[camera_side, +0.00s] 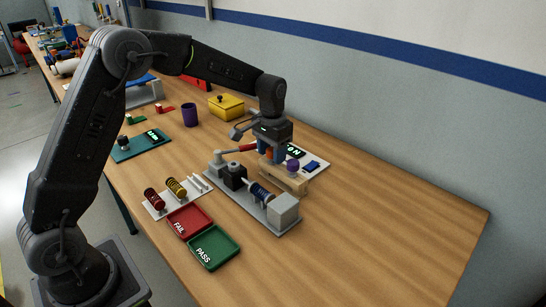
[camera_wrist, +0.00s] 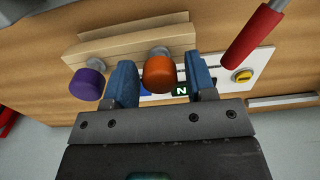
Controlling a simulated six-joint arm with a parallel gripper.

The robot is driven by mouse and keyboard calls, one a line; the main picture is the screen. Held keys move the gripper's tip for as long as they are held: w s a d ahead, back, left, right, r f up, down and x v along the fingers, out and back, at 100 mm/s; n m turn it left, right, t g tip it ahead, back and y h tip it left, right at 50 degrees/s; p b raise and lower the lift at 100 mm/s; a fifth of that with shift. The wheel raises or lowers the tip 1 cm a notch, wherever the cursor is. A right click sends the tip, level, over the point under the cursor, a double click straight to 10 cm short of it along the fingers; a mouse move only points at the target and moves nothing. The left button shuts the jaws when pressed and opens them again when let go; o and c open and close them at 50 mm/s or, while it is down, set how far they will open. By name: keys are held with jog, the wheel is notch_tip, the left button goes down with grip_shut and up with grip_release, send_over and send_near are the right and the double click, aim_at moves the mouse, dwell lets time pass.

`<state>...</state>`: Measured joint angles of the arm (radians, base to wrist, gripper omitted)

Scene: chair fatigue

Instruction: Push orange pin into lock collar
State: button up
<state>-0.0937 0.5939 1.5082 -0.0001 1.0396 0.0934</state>
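The orange pin (camera_wrist: 160,73) stands in a wooden block (camera_wrist: 130,42) beside a purple-headed pin (camera_wrist: 87,84). The block (camera_side: 290,184) and the purple head (camera_side: 292,166) also show in the side view. My gripper (camera_wrist: 162,82) has its two blue fingers on either side of the orange head, with a narrow gap visible at the right finger. In the side view my gripper (camera_side: 275,155) points down over the block, and its fingers largely hide the orange pin. A grey fixture (camera_side: 225,205) holds a dark blue spring (camera_side: 261,193) between a black block (camera_side: 235,177) and a grey block (camera_side: 284,211). I cannot single out the lock collar.
A lever with a red handle (camera_side: 243,148) stands close left of my gripper. A white panel (camera_side: 316,159) lies behind. Red FAIL (camera_side: 180,213) and green PASS (camera_side: 230,243) trays and a spring rack (camera_side: 152,210) sit in front. The table's right side is clear.

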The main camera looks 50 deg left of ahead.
jog(key=c, duration=0.7)
jog(key=shift+r, duration=0.15)
jog(key=shift+r, duration=2.7)
jog(key=shift+r, duration=2.05)
jog(key=s+a+r, duration=0.4)
jog(key=s, duration=0.5)
jog(key=shift+s, duration=0.3)
